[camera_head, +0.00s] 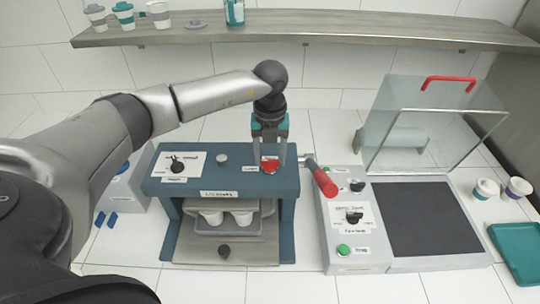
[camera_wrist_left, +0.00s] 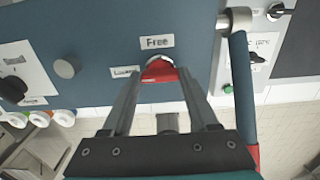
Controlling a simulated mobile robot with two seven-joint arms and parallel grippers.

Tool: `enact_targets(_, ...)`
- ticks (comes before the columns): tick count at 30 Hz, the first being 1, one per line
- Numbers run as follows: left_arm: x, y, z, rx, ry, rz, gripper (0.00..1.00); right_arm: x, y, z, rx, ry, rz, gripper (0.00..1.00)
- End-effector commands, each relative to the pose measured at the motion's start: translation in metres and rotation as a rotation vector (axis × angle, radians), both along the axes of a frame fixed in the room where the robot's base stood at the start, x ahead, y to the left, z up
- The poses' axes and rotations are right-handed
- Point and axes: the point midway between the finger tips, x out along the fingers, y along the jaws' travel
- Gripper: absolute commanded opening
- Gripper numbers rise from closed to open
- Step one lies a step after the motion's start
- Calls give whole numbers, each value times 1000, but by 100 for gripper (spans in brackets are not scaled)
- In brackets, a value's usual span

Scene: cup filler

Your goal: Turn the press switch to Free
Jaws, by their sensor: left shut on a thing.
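The press switch (camera_head: 270,167) is a small red knob on the right part of the blue press's (camera_head: 228,187) top panel. In the left wrist view the red knob (camera_wrist_left: 160,72) sits on a pale round base, with a "Free" label (camera_wrist_left: 157,41) above it and another label (camera_wrist_left: 124,72) to its left. My left gripper (camera_head: 270,158) points down over the knob and is shut on it, one finger on each side. Which label the knob points at, I cannot tell. My right gripper is not in view.
A black dial (camera_head: 177,165) and a grey button (camera_head: 221,159) share the press top. A red-handled lever (camera_head: 325,182) stands close right of my left gripper. White cups (camera_head: 212,216) sit inside the press.

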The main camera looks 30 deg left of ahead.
Motion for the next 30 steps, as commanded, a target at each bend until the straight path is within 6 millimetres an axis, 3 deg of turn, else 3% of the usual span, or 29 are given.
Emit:
enact_targets(1, 0, 0, 0, 1, -1, 0, 36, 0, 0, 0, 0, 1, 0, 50)
enact_targets(10, 0, 0, 1, 0, -1, 0, 4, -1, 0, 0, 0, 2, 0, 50)
enact_targets(20, 1, 0, 0, 0, -2, -54, 4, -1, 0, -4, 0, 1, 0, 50)
enact_targets(30, 1, 1, -1, 0, -5, -297, 4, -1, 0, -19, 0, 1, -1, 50)
